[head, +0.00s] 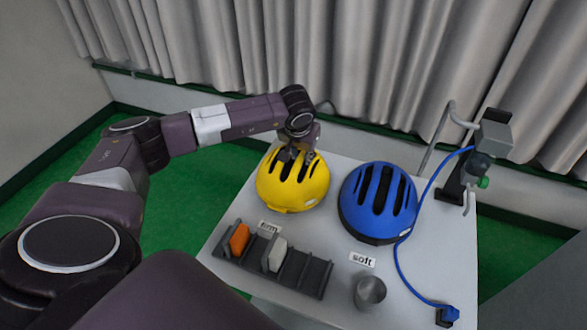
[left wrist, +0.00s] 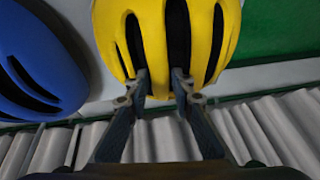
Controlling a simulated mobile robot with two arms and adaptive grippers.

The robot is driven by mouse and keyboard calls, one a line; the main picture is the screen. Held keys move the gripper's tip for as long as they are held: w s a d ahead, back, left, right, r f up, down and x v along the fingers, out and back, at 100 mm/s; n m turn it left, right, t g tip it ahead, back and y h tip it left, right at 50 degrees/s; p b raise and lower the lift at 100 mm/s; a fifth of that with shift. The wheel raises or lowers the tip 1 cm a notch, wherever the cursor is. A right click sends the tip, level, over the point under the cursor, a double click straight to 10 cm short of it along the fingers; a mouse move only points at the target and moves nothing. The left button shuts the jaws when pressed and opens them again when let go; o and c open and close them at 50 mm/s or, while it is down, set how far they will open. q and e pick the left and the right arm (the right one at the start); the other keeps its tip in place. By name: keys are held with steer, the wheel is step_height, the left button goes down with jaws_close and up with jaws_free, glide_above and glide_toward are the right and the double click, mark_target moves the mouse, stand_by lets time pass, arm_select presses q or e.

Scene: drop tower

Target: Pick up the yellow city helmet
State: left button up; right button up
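The yellow helmet (head: 293,184) sits on the grey table (head: 440,240), towards its back left, with dark vent slots in its shell. My left gripper (head: 296,155) is at the helmet's upper back edge. In the left wrist view, the fingertips of my left gripper (left wrist: 160,84) sit at two vent slots of the yellow helmet (left wrist: 154,42). They are drawn in on the yellow rib between the slots, and the helmet shows no clear lift off the table. My right gripper is not in view.
A blue helmet (head: 379,203) stands close to the right. In front are a dark slotted rack (head: 291,278) with an orange block (head: 239,239) and a white block (head: 276,254), and a metal cup (head: 368,291). A stand (head: 475,150) with a blue cable is at the right.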

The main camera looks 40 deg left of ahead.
arm_select(q)
steer(key=shift+c, duration=0.4)
jaws_close()
steer(key=shift+w+r, duration=0.1)
